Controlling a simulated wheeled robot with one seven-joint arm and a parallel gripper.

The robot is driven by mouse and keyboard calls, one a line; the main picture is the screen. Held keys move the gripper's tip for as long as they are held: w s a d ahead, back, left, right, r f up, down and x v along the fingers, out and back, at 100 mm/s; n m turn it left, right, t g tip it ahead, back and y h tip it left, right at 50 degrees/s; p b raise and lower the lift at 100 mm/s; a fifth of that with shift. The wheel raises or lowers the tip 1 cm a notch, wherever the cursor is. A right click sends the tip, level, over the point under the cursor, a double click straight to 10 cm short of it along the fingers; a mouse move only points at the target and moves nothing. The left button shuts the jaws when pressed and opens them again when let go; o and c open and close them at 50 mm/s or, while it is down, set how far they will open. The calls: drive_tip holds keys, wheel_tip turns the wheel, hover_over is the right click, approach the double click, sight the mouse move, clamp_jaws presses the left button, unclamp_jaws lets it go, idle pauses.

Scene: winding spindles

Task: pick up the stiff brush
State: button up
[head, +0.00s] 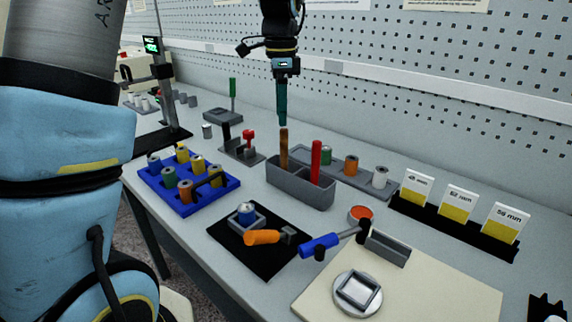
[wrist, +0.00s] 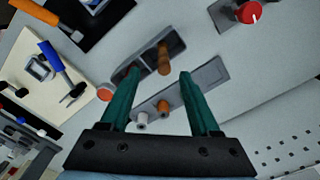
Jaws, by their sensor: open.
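A grey two-slot holder (head: 300,190) stands on the bench with a brown wooden handle (head: 284,147) and a red handle (head: 315,160) upright in it. The brown handle looks like the stiff brush, but any bristles are hidden inside the holder. My gripper (head: 282,122) points down just above the brown handle's top. In the wrist view my gripper (wrist: 159,73) is open and empty, and the brown handle (wrist: 165,58) shows between and beyond its two teal fingers. The red handle is not clearly visible there; the left finger covers part of the holder.
A grey tray (head: 345,177) with several spools lies behind the holder. A blue tray (head: 158,190) of spools is at left. A black mat (head: 262,258) bears a blue spool and an orange-handled tool. Label cards (head: 457,203) stand at right. A red-knobbed stand (head: 248,142) is behind left.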

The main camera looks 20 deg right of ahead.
sight(285, 130)
drive_tip(key=shift+s+d+f+m, duration=0.15)
drive_tip(key=shift+d+f+m, duration=0.15)
drive_tip(key=shift+d, duration=0.15)
wheel_tip(285, 130, down, 5)
drive_tip(key=shift+r+p, duration=0.1)
drive_tip(key=shift+p, duration=0.6)
drive_tip(key=shift+w+f+p, duration=0.2)
drive_tip(key=shift+f+p, duration=0.4)
drive_tip(key=shift+f, duration=0.7)
drive_tip(key=shift+w+f+p, duration=0.2)
drive_tip(key=shift+f+p, duration=0.4)
drive_tip(key=shift+f, duration=0.7)
clamp_jaws()
